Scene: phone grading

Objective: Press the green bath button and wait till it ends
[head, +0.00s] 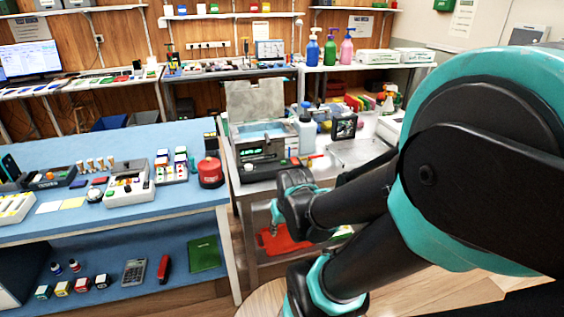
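The bath (262,152) is a grey and dark box with a raised lid (255,101) on the metal table at the middle of the head view. Bluish liquid shows under the lid. Its dark front panel has a display with lit green digits (264,148) and a pale knob. I cannot make out the green button for certain at this size. The end of my arm, with my gripper (277,220), is below and in front of the bath's right side, apart from the panel. My arm hides part of it, and its finger opening cannot be made out.
A white bottle (306,132) and a small dark framed display (344,127) stand right of the bath. A blue bench (130,212) with a red round container (210,172) is at left. A red item (283,240) lies on the lower shelf. My arm fills the right side.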

